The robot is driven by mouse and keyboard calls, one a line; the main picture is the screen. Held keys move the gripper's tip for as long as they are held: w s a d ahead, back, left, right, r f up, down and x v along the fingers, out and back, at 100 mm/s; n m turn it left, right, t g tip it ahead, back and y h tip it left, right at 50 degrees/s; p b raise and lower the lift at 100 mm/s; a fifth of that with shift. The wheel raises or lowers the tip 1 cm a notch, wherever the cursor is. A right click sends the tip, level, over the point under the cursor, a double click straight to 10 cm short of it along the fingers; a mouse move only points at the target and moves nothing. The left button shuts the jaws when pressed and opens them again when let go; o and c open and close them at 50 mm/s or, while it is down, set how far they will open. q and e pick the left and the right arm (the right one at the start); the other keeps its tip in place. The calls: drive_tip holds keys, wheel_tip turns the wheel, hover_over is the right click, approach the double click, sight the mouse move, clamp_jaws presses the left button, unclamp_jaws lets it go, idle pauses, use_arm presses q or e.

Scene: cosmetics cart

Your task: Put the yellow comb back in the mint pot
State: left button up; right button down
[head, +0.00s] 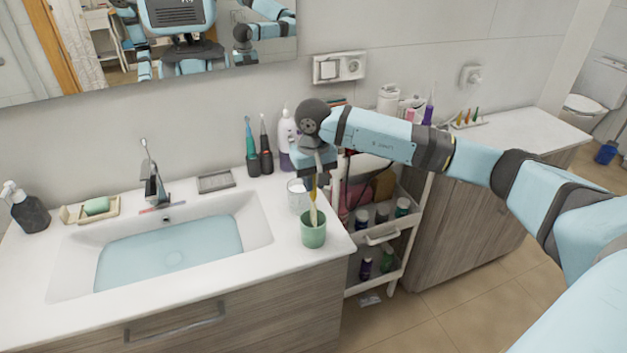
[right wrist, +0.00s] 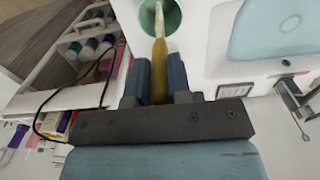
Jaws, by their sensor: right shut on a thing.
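The mint pot (head: 313,232) stands upright on the counter at its front right corner, right of the basin. My right gripper (head: 316,183) is above it, pointing down, shut on the yellow comb (head: 313,207). The comb hangs nearly upright, its lower end at the pot's mouth; how deep it reaches is hard to tell. In the right wrist view, the comb (right wrist: 160,72) runs from between the fingers (right wrist: 158,80), and its pale far end overlaps the opening of the green pot (right wrist: 172,18). My left gripper is not in view.
A clear glass (head: 297,195) stands just behind the pot. Electric toothbrushes (head: 266,152) and a white pump bottle (head: 286,137) stand near the wall. The white cart (head: 381,232) with several bottles is right of the counter. The basin (head: 170,250) lies left.

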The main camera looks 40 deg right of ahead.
drive_tip(key=shift+f+b, duration=1.15)
drive_tip(key=shift+f, duration=0.15)
drive_tip(key=shift+c, duration=2.4)
unclamp_jaws()
drive_tip(key=shift+r+p, duration=1.85)
drive_tip(key=shift+r, duration=3.2)
